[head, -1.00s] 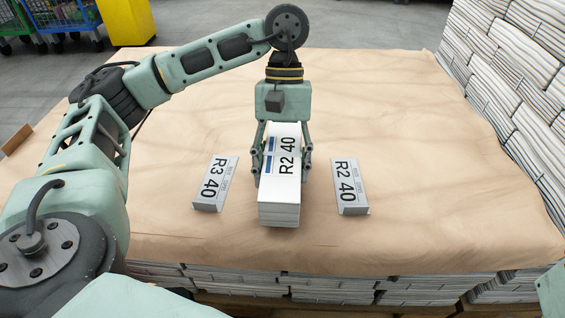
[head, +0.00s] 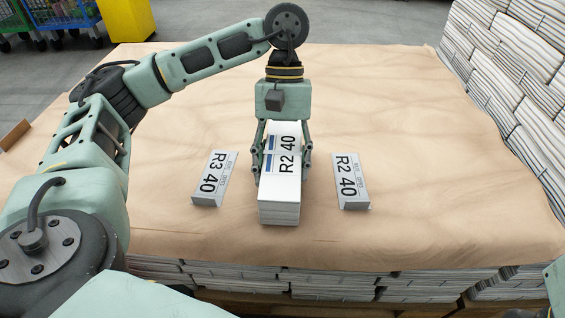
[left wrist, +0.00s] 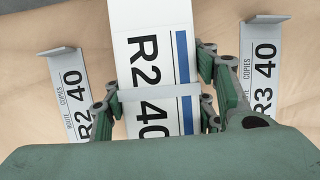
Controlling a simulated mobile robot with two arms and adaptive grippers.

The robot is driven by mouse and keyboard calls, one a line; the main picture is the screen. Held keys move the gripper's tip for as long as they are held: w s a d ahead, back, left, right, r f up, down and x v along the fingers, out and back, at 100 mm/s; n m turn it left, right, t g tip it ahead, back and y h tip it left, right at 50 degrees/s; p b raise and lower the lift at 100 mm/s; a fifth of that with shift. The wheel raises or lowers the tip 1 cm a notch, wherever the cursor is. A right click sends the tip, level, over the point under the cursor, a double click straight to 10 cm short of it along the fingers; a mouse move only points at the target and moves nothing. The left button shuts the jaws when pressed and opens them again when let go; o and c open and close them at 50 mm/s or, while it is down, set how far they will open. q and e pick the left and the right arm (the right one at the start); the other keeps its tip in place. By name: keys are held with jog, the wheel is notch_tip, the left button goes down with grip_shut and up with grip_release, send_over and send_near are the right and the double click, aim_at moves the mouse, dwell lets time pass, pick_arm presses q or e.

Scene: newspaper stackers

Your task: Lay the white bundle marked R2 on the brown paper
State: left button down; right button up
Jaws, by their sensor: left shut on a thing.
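The white bundle marked R2 40 (head: 280,190) is between the fingers of my left gripper (head: 282,165), over the middle front of the brown paper (head: 400,110). The left gripper is shut on its two long sides. In the left wrist view the bundle (left wrist: 150,45) lies between the green finger pads of the gripper (left wrist: 165,98), its label and blue stripe facing up. Whether the bundle's underside touches the paper I cannot tell. My right gripper is out of view.
A grey sign marked R3 40 (head: 214,178) stands left of the bundle and one marked R2 40 (head: 350,182) stands right. Stacked newspapers (head: 510,80) rise at the right. A yellow bin (head: 127,18) is at the back left. The paper behind the signs is clear.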

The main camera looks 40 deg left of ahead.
pick_arm(q)
jog(key=shift+f, duration=0.2)
jog(key=shift+f, duration=0.1)
jog(key=c, duration=0.9)
grip_release()
jog(key=shift+o, duration=1.3)
jog(key=v, duration=1.2)
jog(key=shift+s, duration=0.15)
